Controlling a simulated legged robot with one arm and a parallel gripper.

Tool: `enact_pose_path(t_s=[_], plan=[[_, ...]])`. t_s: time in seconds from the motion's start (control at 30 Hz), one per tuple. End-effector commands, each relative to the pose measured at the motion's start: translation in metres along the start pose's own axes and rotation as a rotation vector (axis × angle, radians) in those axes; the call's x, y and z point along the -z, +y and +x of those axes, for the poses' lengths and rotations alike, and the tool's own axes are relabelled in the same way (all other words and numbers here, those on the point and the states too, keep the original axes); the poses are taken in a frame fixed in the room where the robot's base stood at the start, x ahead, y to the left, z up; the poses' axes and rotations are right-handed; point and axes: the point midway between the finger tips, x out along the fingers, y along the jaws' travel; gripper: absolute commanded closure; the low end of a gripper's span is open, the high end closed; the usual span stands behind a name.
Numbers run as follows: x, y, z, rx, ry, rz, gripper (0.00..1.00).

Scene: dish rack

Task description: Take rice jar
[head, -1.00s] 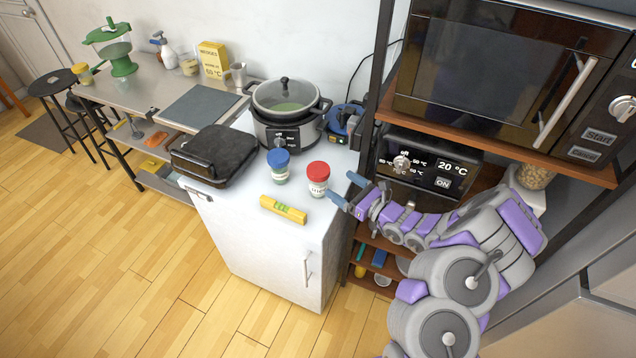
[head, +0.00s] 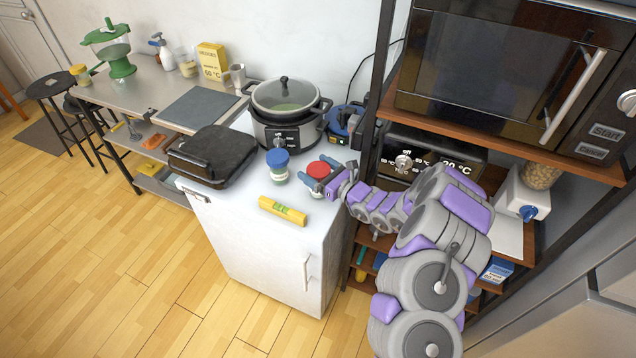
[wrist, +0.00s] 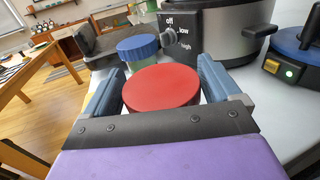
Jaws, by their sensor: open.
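A jar with a red lid (head: 318,169) stands upright on the white cabinet top. Its label is too small to read. In the wrist view its red lid (wrist: 161,90) lies between my two blue fingers, with a gap on each side. My gripper (head: 322,174) is open around the jar, coming from the right. A second jar with a blue lid (head: 278,160) stands just left of it; it also shows behind the red lid in the wrist view (wrist: 139,48).
A slow cooker (head: 284,112) stands behind the jars and a blue appliance (head: 345,118) behind right. A black grill (head: 211,155) is at the left. A yellow packet (head: 283,211) lies near the front edge. A shelf with a microwave (head: 505,68) rises at the right.

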Motion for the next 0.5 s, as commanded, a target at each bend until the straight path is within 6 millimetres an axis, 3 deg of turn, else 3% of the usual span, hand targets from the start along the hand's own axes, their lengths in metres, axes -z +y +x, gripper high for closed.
enact_pose_path(t_s=[0.13,0.5], plan=[[-0.0003,-0.0005,-0.0006,0.001,0.000,0.000,0.11],[0.0000,-0.0006,-0.0007,0.001,0.000,0.000,0.47]])
